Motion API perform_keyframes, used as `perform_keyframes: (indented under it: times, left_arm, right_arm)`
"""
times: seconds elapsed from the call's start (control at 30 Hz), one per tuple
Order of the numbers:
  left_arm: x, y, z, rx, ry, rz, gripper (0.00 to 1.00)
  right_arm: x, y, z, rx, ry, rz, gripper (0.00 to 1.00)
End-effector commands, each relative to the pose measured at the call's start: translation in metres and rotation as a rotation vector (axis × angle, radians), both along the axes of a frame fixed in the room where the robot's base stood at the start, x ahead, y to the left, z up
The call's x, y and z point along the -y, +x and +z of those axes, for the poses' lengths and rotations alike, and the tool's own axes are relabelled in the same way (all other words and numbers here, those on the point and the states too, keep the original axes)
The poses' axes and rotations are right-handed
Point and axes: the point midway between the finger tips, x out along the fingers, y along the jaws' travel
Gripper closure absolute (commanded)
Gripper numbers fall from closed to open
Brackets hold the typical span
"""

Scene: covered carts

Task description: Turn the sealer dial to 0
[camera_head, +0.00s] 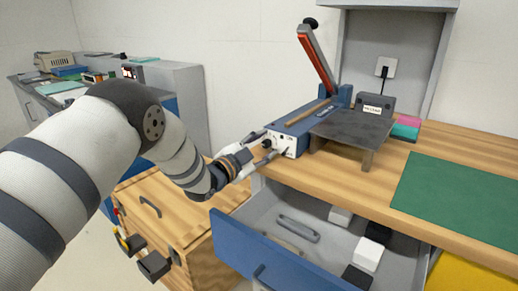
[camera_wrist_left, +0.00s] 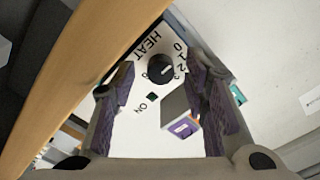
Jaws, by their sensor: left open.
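The sealer (camera_head: 300,125) is a blue machine with a raised red-edged arm, on the wooden bench top. Its white front panel faces my left gripper (camera_head: 259,150). In the left wrist view, the black round dial (camera_wrist_left: 160,68) sits on the panel (camera_wrist_left: 133,130) under the word HEAT, with numbers from 0 up around one side. A pale mark on the dial points toward the higher numbers; I cannot tell which one exactly. My left gripper (camera_wrist_left: 163,82) is open, its purple-padded fingers on either side of the dial, with no clear contact. My right gripper is out of view.
An open drawer (camera_head: 318,224) with a blue front and several small blocks lies below the bench. A dark metal plate table (camera_head: 352,123) stands right of the sealer. A green mat (camera_head: 459,196) lies at right. A wooden cabinet (camera_head: 170,200) stands under my left arm.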

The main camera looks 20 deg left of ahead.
Motion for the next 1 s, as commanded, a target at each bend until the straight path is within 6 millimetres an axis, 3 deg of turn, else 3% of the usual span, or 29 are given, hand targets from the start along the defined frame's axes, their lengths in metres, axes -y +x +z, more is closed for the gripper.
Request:
perform_keyframes:
  times: [0.13, 0.3, 0.5, 1.0]
  left_arm:
    - [-0.01, -0.025, 0.0, -0.003, -0.001, 0.003, 0.59]
    - [-0.026, -0.07, 0.0, -0.004, -0.001, 0.002, 0.59]
    - [-0.038, -0.104, 0.0, -0.002, 0.0, 0.0, 0.59]
    - [-0.04, -0.11, 0.0, 0.0, 0.0, 0.0, 0.59]
  right_arm:
    - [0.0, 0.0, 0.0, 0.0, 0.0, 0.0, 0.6]
    - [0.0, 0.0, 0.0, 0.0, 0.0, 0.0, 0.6]
    - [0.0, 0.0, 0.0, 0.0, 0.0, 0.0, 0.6]
    - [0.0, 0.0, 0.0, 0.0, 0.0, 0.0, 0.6]
